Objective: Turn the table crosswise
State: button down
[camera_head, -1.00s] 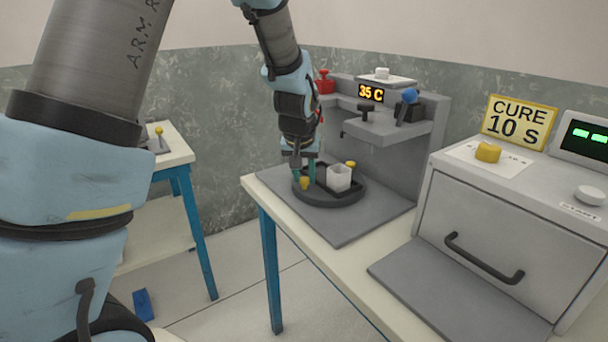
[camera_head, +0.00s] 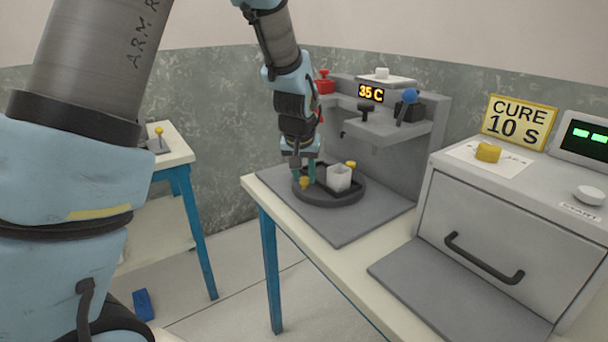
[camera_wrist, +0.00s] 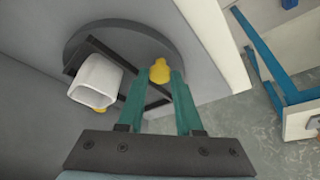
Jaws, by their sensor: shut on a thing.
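The round dark turntable (camera_head: 340,199) sits on a grey plate under the machine's head. It carries a black tray frame, a white square cup (camera_head: 338,177) and two yellow knobs near its rim. My gripper (camera_head: 305,180) reaches down at the table's left side, with its teal fingers shut on the near-left yellow knob (camera_head: 304,184). In the wrist view the fingers close around this yellow knob (camera_wrist: 160,71). The white cup (camera_wrist: 95,82) stands left of the fingers there. The other yellow knob (camera_head: 351,164) is behind the cup, and partly hidden in the wrist view.
The machine with a "35 C" display (camera_head: 371,93) and a blue-ball lever (camera_head: 410,96) overhangs the turntable. A curing oven (camera_head: 500,240) with a handle stands at right. A side table (camera_head: 176,150) is at left. A blue block (camera_head: 143,304) lies on the floor.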

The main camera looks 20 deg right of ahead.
aim_at(303, 174)
jog(key=shift+w+a, duration=0.1)
jog(key=shift+w+a+m+g, duration=0.15)
jog(key=shift+w+m+g, duration=0.15)
jog(key=shift+w+m, duration=0.55)
jog(key=shift+w+m+g+h+p, duration=0.35)
jog(key=shift+w+m+p, duration=0.25)
jog(key=shift+m, duration=0.45)
jog(key=shift+w+m+g+h+p, duration=0.25)
jog(key=shift+w+m+h+p, duration=0.25)
jog(key=shift+m, duration=0.5)
jog(key=shift+w+d+m+g+p, duration=0.4)
jog(key=shift+w+m+p, duration=0.3)
jog(key=shift+m, duration=0.25)
jog(key=shift+w+d+m+g+p, duration=0.35)
jog(key=shift+w+m+p, duration=0.3)
jog(key=shift+m, duration=0.3)
jog(key=shift+w+d+m+g+p, duration=0.35)
jog(key=shift+w+d+m+p, duration=0.15)
jog(key=shift+m, duration=0.5)
jog(key=shift+w, duration=0.15)
jog(key=c, duration=0.6)
grip_release()
